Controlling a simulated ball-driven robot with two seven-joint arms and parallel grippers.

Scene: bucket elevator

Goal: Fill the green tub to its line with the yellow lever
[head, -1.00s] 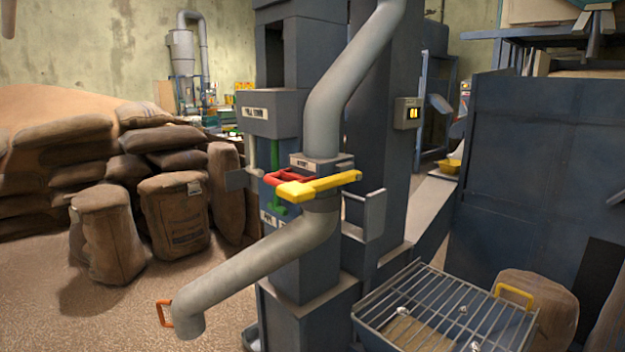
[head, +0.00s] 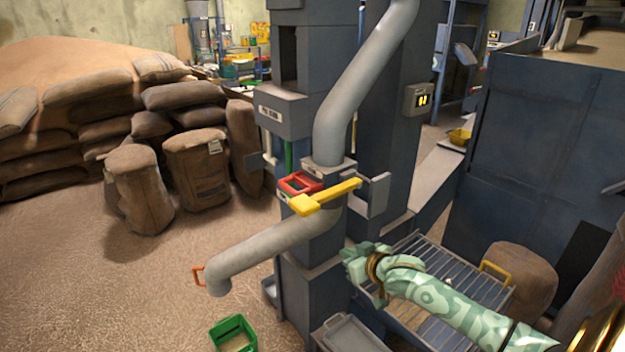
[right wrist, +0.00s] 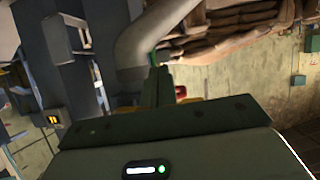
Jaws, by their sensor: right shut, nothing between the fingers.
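The yellow lever (head: 325,197) sticks out across the grey pipe (head: 262,246), beside a red handle (head: 298,183). The pipe's lower end (head: 218,289) opens above the floor on the left. The green tub (head: 234,333) stands on the floor below and slightly right of that end. Its inside looks tan; I cannot make out the line or level. My right gripper (head: 350,262) is shut and empty, below and right of the lever and apart from it. In the right wrist view its fingers (right wrist: 157,86) point towards the grey pipe (right wrist: 150,38). My left gripper is out of view.
A barred grate (head: 440,262) lies under my right arm. A grey tray (head: 350,334) stands at the bottom centre. A lit display box (head: 418,99) is on the column. Sacks (head: 197,168) are piled at the left.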

